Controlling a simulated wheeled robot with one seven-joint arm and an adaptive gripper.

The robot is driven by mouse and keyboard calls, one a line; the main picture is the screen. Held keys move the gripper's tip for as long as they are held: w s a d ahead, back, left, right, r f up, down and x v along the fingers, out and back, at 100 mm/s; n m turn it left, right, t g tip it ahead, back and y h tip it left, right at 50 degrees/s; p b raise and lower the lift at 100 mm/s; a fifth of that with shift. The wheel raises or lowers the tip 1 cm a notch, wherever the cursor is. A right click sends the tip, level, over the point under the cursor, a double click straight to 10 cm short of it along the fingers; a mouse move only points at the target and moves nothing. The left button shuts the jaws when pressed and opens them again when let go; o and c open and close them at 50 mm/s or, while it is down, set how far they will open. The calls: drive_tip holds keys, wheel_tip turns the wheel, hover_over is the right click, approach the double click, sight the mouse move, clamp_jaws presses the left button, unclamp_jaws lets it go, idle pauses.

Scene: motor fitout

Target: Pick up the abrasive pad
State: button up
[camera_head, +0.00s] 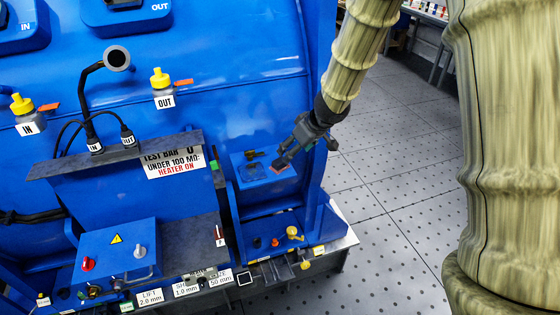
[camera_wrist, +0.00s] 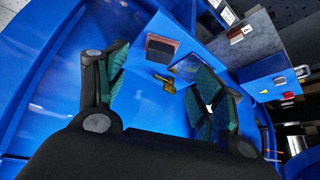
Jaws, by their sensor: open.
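In the head view my gripper (camera_head: 281,162) reaches down to a small blue shelf (camera_head: 246,182) on the right of the machine. A small reddish patch shows by the fingertips there; I cannot tell whether it is the pad.
A yellow-brass piece (camera_wrist: 166,83) lies near the pad, between the fingers. A blue control box (camera_head: 117,254) with knobs and a grey sloped panel (camera_head: 120,155) stand to the left. A lower ledge holds small knobs and a yellow fitting (camera_head: 293,233). Open tiled floor lies right.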

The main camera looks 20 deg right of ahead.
sight(280, 160)
drive_tip(key=b+x, duration=0.1)
drive_tip(key=x, duration=0.4)
drive_tip(key=shift+w+d+r+b, duration=0.15)
drive_tip(key=shift+w+b, duration=0.2)
drive_tip(key=shift+w, duration=0.05)
drive_tip(key=shift+w+a+f+b, duration=0.3)
drive_tip(key=shift+a+f+b, duration=0.1)
drive_tip(key=shift+f, duration=0.2)
drive_tip(key=shift+b+x, duration=0.65)
drive_tip(key=shift+x, duration=1.25)
drive_tip(key=shift+a+r, duration=0.2)
drive_tip(key=shift+a, duration=0.05)
drive_tip(key=shift+c, duration=0.7)
drive_tip(key=c, duration=1)
drive_tip(key=shift+c, duration=0.2)
